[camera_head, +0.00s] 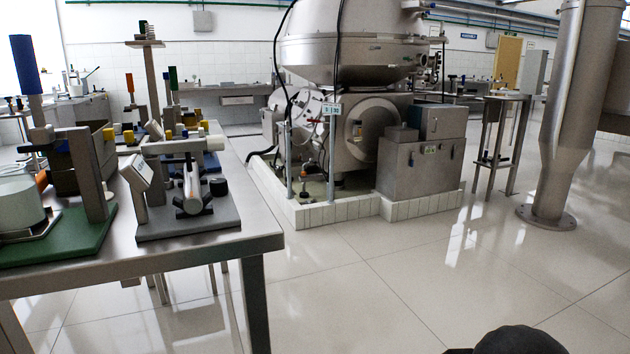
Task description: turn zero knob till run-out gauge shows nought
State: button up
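A bench fixture on a dark grey base plate (190,226) stands at the right end of the metal table. It carries a horizontal metal shaft (191,188) with dark arms at its front end. A small white tilted panel (140,172) on a post at its left may be the run-out gauge; its reading is too small to make out. A round black knob (218,187) sits at the right of the shaft and may be the zero knob, but I cannot tell for certain. My gripper is not in view, and nothing visibly touches the fixture.
A green-based fixture (62,238) with a blue-handled post stands to the left on the same table (195,257). More fixtures stand behind. A large steel separator (352,45) rises from a tiled plinth (335,211). A thick steel column (575,110) stands right. The tiled floor between is open.

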aim_at(219, 186)
jog(key=z, duration=1.15)
jog(key=i, duration=0.8)
jog(key=u, duration=2.9)
